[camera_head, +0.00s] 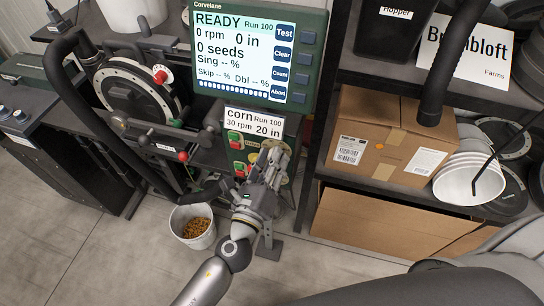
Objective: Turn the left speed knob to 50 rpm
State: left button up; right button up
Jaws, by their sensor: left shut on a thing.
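The control panel stands under the big screen (245,48), which reads READY, Run 100, 0 rpm and 0 seeds. A white card (253,122) below it reads corn, Run 100, 30 rpm, 20 in. My left gripper (272,160) reaches up from below to the right part of the panel. Its fingers are shut at the left speed knob, which they mostly hide, so I cannot read its pointer. Red and green buttons (236,142) sit just left of the fingers. My right gripper is not in view.
A white bucket (193,227) with orange-brown seeds stands on the floor below the panel. The seed meter disc (135,92) with a red knob is at left.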

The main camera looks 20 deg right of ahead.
pick_arm(q)
jog(key=shift+m+p, duration=0.45)
jog(key=shift+m, duration=0.65)
jog(key=o, duration=1.1)
jog(key=shift+c, duration=0.2)
jog(key=v, duration=1.2)
